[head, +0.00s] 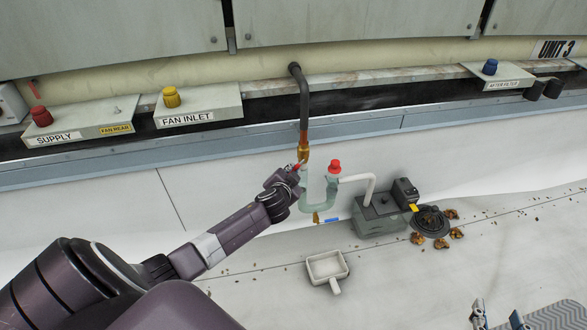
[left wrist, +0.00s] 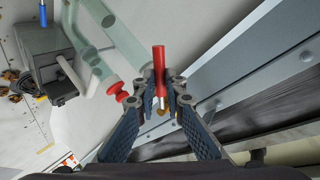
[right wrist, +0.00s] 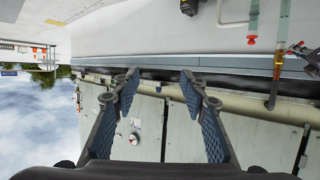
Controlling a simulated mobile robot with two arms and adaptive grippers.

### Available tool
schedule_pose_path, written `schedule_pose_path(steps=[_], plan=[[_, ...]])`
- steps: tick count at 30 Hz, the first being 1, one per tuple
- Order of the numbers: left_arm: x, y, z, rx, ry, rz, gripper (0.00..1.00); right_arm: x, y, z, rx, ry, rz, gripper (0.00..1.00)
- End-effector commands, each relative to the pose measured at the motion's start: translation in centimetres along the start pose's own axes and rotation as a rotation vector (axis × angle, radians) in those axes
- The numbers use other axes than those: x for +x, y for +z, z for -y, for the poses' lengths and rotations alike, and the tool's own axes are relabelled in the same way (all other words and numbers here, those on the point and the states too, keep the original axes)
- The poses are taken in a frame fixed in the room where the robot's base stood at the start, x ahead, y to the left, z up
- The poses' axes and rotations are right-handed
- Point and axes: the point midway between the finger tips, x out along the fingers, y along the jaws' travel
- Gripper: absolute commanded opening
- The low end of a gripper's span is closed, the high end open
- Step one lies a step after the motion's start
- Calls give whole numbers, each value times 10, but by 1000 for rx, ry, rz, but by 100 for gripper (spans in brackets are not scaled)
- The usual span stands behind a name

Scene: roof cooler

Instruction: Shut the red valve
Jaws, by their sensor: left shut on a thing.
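The red valve handle (left wrist: 158,60) stands between my left fingertips in the left wrist view, with a short silver part at its base. In the head view only a small bit of red (head: 299,166) shows at the gripper, next to the brass valve body (head: 303,152) on a dark bent pipe (head: 304,105). My left gripper (head: 297,170) is shut on the handle; its fingertips also show in the left wrist view (left wrist: 160,92). The handle's exact angle to the pipe is hard to tell. My right gripper (right wrist: 160,82) is open and empty, away from the valve.
A clear U-shaped trap (head: 320,205) with a red cap (head: 334,167) hangs close beside my left gripper. A grey pump box (head: 380,215), a drain with leaves (head: 430,222) and a white scoop (head: 327,267) are on the roof. Labelled knobs line the ledge, including a red SUPPLY knob (head: 41,116).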

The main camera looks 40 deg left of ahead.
Motion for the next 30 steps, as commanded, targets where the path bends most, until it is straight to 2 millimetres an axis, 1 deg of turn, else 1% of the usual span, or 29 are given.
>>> schedule_pose_path(steps=[3, 5, 9, 11, 15, 17, 21, 30], plan=[[-2, -2, 1, 19, 3, 15, 0, -9, 32, -4, 0, 9, 155, 40], [-2, -2, 2, 30, 3, 22, 0, -16, 50, -7, 1, 14, 232, 40], [-3, -3, 3, 55, 3, 38, 0, -36, 88, -12, 3, 25, 413, 40], [-4, -3, 4, 67, 3, 46, 0, -48, 104, -13, 5, 29, 489, 40], [-5, -3, 5, 93, 3, 64, 0, -78, 137, -17, 9, 39, 667, 40], [-5, -4, 5, 104, 3, 70, 0, -94, 149, -19, 12, 44, 744, 40], [-6, -5, 6, 132, 3, 88, 0, -133, 175, -22, 19, 53, 920, 40], [-8, -7, 10, 193, 2, 128, 0, -139, 161, -22, 19, 53, 927, 40]])
